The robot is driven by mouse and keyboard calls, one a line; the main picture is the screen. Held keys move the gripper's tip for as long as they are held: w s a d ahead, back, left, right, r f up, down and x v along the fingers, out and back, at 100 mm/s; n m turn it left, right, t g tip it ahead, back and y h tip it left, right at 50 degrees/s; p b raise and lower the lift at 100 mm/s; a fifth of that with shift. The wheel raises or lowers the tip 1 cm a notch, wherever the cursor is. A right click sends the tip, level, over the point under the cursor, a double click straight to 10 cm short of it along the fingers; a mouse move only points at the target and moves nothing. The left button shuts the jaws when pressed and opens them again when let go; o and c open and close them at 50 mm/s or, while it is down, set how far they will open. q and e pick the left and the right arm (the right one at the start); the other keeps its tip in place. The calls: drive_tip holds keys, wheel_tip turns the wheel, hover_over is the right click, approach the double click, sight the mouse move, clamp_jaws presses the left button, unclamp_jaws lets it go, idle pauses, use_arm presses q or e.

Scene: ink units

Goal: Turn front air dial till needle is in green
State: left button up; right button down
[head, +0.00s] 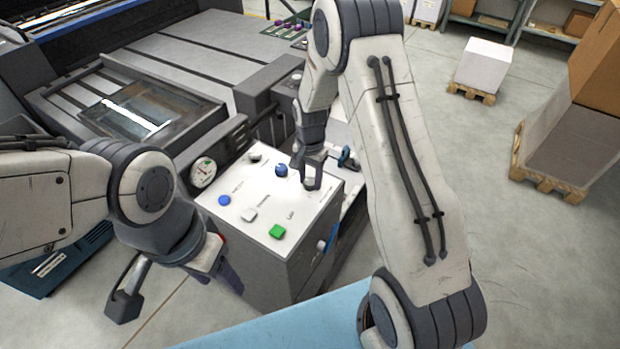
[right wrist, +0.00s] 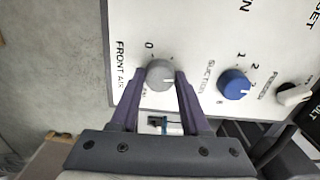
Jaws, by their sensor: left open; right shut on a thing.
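The grey front air dial (right wrist: 160,75) sits between the two purple-dark fingers of my right gripper (right wrist: 158,85) in the right wrist view, next to the "FRONT AIR" print. My right gripper is shut on it; a pale mark shows on the dial's lower right. My left gripper (head: 232,282) hangs open and empty before the cabinet.
A green button (head: 277,232), a white button (head: 249,215) and a blue button (head: 224,200) are on the panel. Boxes on a pallet (head: 548,176) stand far right.

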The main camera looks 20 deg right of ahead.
sight(310, 181)
idle(0.4)
drive_tip(key=shift+c, duration=1.9)
unclamp_jaws()
wheel_tip(310, 181, up, 11)
drive_tip(key=b, duration=0.2)
drive_tip(key=shift+f, duration=0.2)
idle(0.5)
drive_tip(key=s+a+r+n, duration=0.3)
drive_tip(key=s+a+n, duration=0.2)
drive_tip(key=s+a, duration=0.2)
drive_tip(key=s+a+r+n, duration=0.4)
drive_tip(key=s+a, duration=0.3)
drive_tip(key=s, duration=0.1)
drive_tip(key=s+a+n+y, duration=0.1)
drive_tip(key=s+n, duration=0.7)
drive_tip(key=s, duration=0.6)
